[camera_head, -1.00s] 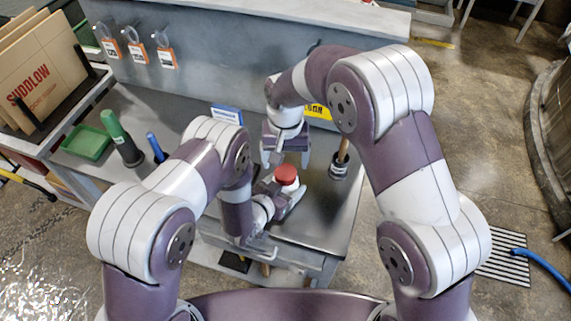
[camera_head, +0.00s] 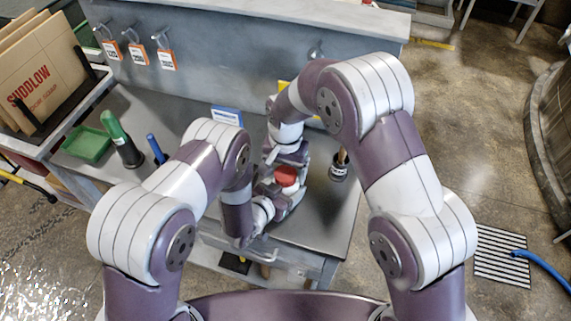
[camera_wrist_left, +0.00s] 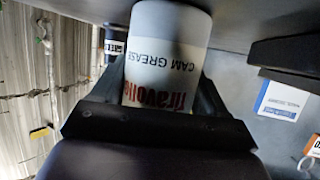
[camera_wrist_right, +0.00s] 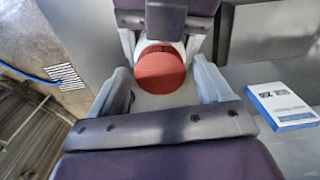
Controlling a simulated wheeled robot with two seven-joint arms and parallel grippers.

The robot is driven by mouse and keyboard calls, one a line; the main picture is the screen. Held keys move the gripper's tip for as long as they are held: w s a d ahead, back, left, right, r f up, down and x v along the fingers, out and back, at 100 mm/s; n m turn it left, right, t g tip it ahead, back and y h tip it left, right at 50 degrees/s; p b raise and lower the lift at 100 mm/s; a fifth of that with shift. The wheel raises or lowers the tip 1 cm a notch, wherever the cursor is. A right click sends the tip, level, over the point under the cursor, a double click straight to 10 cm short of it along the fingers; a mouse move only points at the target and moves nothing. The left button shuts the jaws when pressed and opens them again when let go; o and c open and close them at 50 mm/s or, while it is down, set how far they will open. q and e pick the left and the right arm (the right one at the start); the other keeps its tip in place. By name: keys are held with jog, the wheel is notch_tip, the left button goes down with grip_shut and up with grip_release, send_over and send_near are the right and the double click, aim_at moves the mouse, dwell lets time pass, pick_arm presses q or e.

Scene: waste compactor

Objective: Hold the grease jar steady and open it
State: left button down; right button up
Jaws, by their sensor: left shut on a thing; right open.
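The grease jar is white with a red lid (camera_head: 286,176). Its label, reading CAM GREASE, shows in the left wrist view (camera_wrist_left: 165,55), upside down. My left gripper (camera_wrist_left: 160,88) is shut on the jar's body, one finger on each side. My right gripper (camera_wrist_right: 161,78) is open, its fingers on either side of the red lid in the right wrist view, with gaps between them and the lid. In the head view my right gripper (camera_head: 284,164) is right at the lid from the far side and partly hides the jar.
On the grey bench, a dark pot with a wooden handle (camera_head: 339,168) stands right of the jar. A blue-white card (camera_head: 226,117) is behind. A green bottle (camera_head: 120,140), a blue marker (camera_head: 156,148) and a green tray (camera_head: 87,145) are at left.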

jog(key=shift+c, duration=0.3)
jog(key=c, duration=1)
jog(key=shift+n, duration=1.4)
jog(key=shift+r, duration=0.2)
jog(key=shift+r, duration=0.95)
